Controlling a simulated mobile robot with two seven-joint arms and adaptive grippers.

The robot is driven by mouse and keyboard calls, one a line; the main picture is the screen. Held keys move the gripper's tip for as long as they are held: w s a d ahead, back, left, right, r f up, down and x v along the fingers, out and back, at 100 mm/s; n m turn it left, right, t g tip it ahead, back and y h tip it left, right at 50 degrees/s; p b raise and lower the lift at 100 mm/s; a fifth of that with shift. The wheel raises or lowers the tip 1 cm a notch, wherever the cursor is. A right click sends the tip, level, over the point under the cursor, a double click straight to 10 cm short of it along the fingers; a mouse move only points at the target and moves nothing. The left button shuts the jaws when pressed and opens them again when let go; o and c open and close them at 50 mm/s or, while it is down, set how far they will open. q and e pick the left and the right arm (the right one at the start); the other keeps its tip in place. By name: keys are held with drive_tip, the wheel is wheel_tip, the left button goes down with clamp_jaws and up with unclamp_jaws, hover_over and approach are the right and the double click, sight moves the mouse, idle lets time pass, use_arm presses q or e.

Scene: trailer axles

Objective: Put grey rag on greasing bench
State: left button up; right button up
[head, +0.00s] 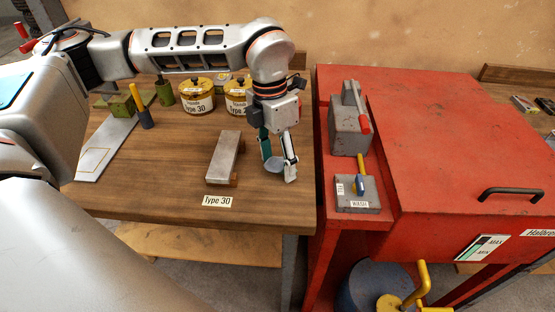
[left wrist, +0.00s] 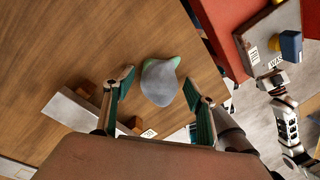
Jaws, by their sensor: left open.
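A small crumpled grey rag (head: 273,165) lies on the wooden bench (head: 130,200) that carries the grease tins, near its right end. In the left wrist view the rag (left wrist: 160,84) shows a green patch at its edge. My left gripper (head: 279,170) points down over the rag, fingers apart. In the left wrist view its fingertips (left wrist: 158,79) stand on either side of the rag, which lies a little ahead of and between them. I cannot tell if they touch it. A jointed part, likely my right gripper (left wrist: 288,120), shows at the right edge of the left wrist view.
A grey metal block (head: 225,155) lies left of the rag, behind a "Type 30" label. Two yellow-lidded tins (head: 195,97) stand further back. A red washer cabinet (head: 450,150) adjoins on the right, with a grey "WASH" block (head: 358,194) on its ledge. The front left bench top is clear.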

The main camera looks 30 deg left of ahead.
sight(273, 159)
use_arm(q)
wheel_tip(273, 159, up, 12)
drive_tip(key=a+p, duration=0.1)
drive_tip(key=shift+w+a, duration=0.15)
drive_tip(key=shift+w, duration=0.1)
idle(0.5)
